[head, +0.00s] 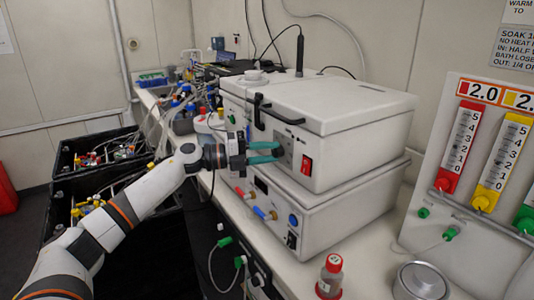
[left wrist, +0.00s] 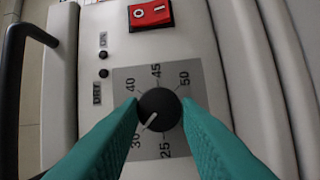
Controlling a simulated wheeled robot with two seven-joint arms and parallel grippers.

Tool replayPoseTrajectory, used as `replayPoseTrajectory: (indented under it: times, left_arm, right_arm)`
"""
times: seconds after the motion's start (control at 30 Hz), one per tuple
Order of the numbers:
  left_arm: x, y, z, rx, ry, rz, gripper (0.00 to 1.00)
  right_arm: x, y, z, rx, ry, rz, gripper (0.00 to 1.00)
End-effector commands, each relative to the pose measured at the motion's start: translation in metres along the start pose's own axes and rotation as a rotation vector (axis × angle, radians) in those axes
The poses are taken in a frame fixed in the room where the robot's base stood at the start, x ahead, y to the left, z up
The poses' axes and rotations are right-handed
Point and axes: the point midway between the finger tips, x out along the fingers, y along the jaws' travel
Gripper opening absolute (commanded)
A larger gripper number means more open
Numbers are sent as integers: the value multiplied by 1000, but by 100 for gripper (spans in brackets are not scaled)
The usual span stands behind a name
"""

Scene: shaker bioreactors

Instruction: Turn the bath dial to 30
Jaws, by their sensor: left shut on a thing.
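The bath (head: 345,115) is a white lidded box with a black front handle, stacked on another white unit. Its black round dial (left wrist: 160,109) sits on a grey panel marked 25, 30, 40, 45 and 50. The dial's white pointer line aims down-left in the left wrist view, toward the 30 mark (left wrist: 135,141). My left gripper (head: 280,152) is at the bath's front face, its teal fingers shut on the dial, one on each side. My right gripper is in neither view.
A red rocker switch (head: 307,165) is beside the dial; it also shows in the left wrist view (left wrist: 151,13). The lower unit (head: 330,215) has coloured knobs and ports. A red-capped bottle (head: 330,277) and a metal lid (head: 421,281) stand on the bench at front right.

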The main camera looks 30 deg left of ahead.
Motion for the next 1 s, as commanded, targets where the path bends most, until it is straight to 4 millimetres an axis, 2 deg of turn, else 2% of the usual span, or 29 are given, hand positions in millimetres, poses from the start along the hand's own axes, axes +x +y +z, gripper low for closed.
replayPoseTrajectory:
  times: [0.33, 0.37, 0.5, 0.83, 1.0]
  left_arm:
    - [0, 0, 0, 2, -1, -1, 7]
    - [0, 0, 0, 2, -1, -1, 31]
    - [0, 0, 0, 1, -1, -1, 51]
    - [-3, -2, 0, 0, 0, -2, 51]
    - [-26, -6, 0, 0, 1, -7, 51]
  right_arm:
    - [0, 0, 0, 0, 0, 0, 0]
    - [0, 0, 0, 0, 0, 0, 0]
    - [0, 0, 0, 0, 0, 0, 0]
    - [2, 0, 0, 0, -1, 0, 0]
    - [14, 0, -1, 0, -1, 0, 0]
